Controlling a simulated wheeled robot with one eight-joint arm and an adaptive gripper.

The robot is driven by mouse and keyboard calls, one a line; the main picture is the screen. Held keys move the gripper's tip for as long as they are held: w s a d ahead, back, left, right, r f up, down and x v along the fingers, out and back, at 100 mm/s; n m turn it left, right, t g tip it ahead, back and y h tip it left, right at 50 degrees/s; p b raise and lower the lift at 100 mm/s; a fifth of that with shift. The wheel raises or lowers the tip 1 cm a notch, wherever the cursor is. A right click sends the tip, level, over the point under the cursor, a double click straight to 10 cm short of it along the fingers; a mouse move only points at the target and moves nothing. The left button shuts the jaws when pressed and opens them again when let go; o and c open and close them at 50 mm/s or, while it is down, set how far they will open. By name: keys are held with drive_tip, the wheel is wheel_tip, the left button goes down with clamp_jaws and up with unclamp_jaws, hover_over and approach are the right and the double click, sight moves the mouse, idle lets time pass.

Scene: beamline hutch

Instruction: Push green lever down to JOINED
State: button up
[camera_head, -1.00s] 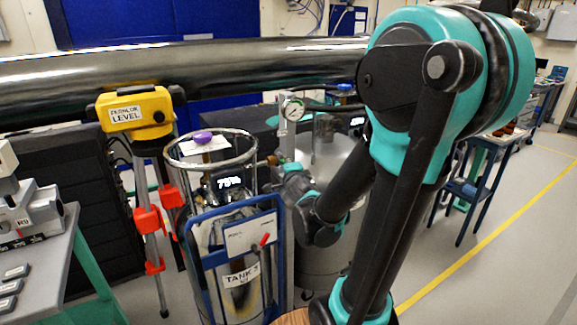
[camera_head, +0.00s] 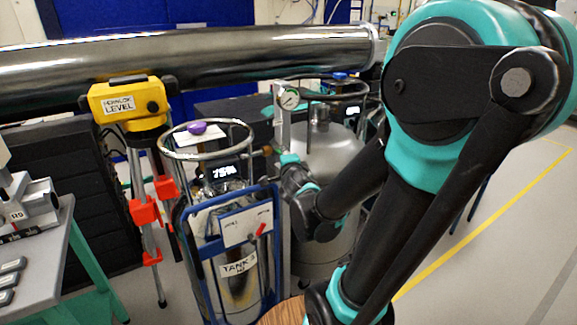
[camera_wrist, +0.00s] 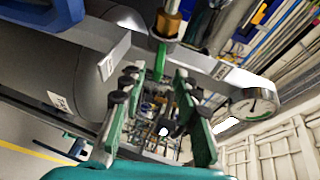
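The green lever (camera_wrist: 160,60) shows in the wrist view as a narrow green bar hanging under a brass fitting (camera_wrist: 167,25) on a grey bracket. My gripper (camera_wrist: 157,82) is open, with its two green-lined fingers spread on either side of the view. The lever's lower end lies in line with the gap between the fingertips. I cannot tell how far apart they are in depth. No JOINED mark is readable. In the head view my gripper (camera_head: 287,162) is small, beside the gauge post (camera_head: 283,125), and the lever cannot be made out.
A pressure gauge (camera_wrist: 253,105) sits at the bracket's right end. In the head view, a grey tank (camera_head: 335,160) stands behind my arm and TANK 3 (camera_head: 238,268) in a blue frame stands left of it. A yellow level (camera_head: 128,101) stands on a tripod. A large pipe (camera_head: 200,68) crosses behind.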

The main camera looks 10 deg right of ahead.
drive_tip(key=v, duration=0.9)
drive_tip(key=shift+s, duration=0.25)
idle(0.5)
drive_tip(key=s+d+f+n+g+h, duration=0.1)
drive_tip(key=s+d+f+n+g, duration=0.1)
drive_tip(key=d+f+n+g, duration=0.3)
drive_tip(key=s+d+f+n+g+h, duration=0.1)
drive_tip(key=s+f+n, duration=0.1)
drive_tip(key=f, duration=0.4)
drive_tip(key=s+a+f+n+g+y, duration=0.3)
drive_tip(key=s+a+f+n+g, duration=0.1)
drive_tip(key=s+f+n, duration=0.3)
drive_tip(key=shift+f+n+g, duration=0.8)
drive_tip(key=shift+f+n, duration=0.2)
drive_tip(key=shift+n, duration=1)
drive_tip(key=shift+o, duration=0.5)
